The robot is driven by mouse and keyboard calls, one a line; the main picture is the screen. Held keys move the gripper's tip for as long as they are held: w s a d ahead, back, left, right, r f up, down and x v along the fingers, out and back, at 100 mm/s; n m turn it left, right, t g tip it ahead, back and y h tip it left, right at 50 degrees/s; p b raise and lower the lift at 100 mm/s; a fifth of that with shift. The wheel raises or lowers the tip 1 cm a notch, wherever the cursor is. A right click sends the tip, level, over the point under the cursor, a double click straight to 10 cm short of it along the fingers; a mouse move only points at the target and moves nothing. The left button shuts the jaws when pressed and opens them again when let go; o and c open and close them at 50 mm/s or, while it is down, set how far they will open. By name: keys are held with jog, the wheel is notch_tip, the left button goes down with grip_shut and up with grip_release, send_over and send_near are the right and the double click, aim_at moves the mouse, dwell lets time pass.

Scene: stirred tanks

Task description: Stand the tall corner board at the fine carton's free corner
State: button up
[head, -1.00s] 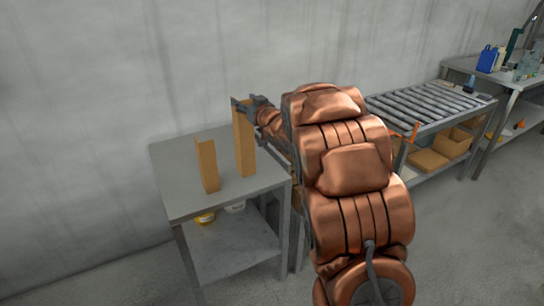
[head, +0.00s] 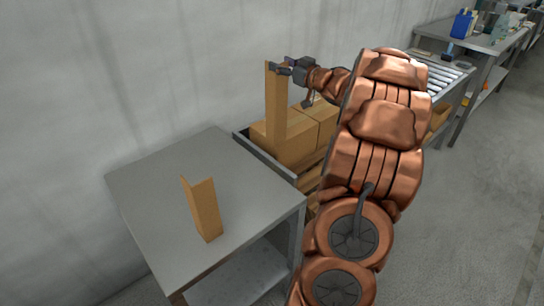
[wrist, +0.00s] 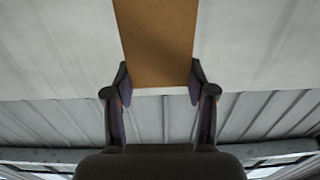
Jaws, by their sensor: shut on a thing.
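The tall corner board (head: 276,105) is a long brown upright strip. My gripper (head: 281,68) is shut on its top end. In the wrist view the board (wrist: 155,40) runs between the two fingers of my gripper (wrist: 160,82). In the head view the board stands upright in front of brown cartons (head: 296,150). Its lower end overlaps the near carton's face, and I cannot tell whether it touches. A second carton (head: 322,116) is partly hidden by my arm. I cannot tell which carton is the fine one.
A shorter corner board (head: 203,208) stands on the grey table (head: 140,190) at left. Most of that tabletop is bare. The cartons sit low behind a dark rail (head: 262,152) beside the table. A roller conveyor (head: 440,75) and a workbench (head: 480,42) lie at the right.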

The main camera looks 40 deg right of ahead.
send_over(283, 114)
notch_tip(283, 114, down, 13)
jog(key=shift+s+r, duration=0.1)
jog(key=shift+s, duration=0.05)
jog(key=shift+a+f, duration=0.1)
jog(key=shift+f, duration=2.55)
jog(key=o, duration=1.3)
jog(key=shift+r, duration=0.15)
